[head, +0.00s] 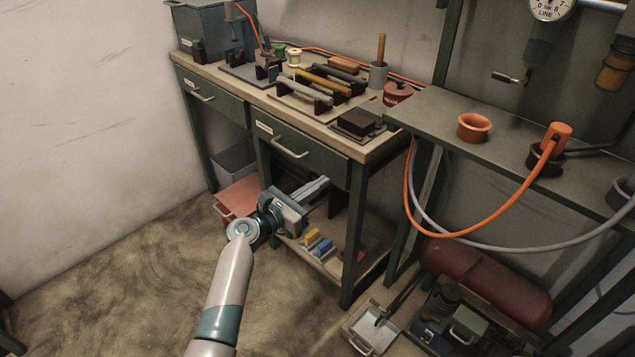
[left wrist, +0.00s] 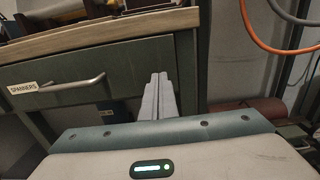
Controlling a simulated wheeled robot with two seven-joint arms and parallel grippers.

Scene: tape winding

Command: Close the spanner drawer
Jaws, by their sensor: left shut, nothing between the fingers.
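The spanner drawer (head: 312,155) is a dark green front with a pale handle, under the workbench top. In the left wrist view its label reads SPANNERS, and the drawer front (left wrist: 125,72) looks about flush beneath the bench edge, with no clear gap. My left gripper (head: 324,183) is shut and empty, just in front of the drawer and low against its lower edge in the head view. In the left wrist view its fingertips (left wrist: 159,78) overlap the right part of the drawer front, right of the handle (left wrist: 58,85). I cannot tell whether they touch it. My right gripper is not in view.
A second drawer (head: 210,97) is at the bench's left. Tools lie on the bench top (head: 215,75). A lower shelf holds yellow and blue items (head: 318,243). An orange hose (head: 440,232) hangs from the right-hand bench. Floor at left (head: 110,260) is clear.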

